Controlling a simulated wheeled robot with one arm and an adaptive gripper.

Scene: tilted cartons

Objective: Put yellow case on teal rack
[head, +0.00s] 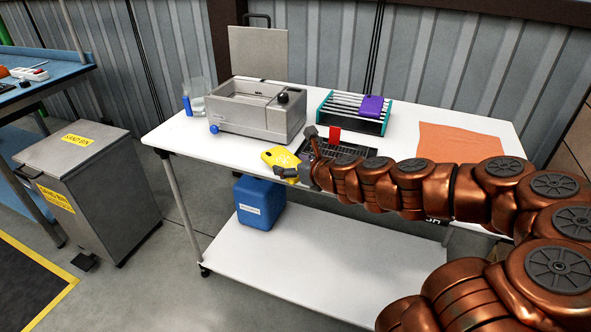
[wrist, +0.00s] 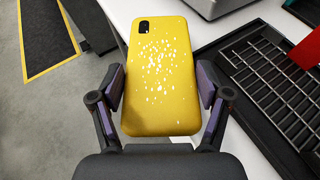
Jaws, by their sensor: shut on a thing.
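The yellow case (head: 281,157) is a phone case with white speckles and a dark camera cutout. My gripper (wrist: 165,95) is shut on it, with a finger at each side of its lower half in the wrist view, where the case (wrist: 162,70) fills the middle. In the head view my gripper (head: 297,168) holds it by the front edge of the white table. The teal rack (head: 386,125) stands at the table's back, right of the steel machine. It has teal ends and several pale bars. A purple case (head: 373,106) lies on its right part.
A black wire tray (head: 345,150) with a red item (head: 335,135) lies between my gripper and the rack. A steel machine (head: 250,113) stands to the left, an orange cloth (head: 458,140) to the right. A blue canister (head: 259,203) is on the lower shelf.

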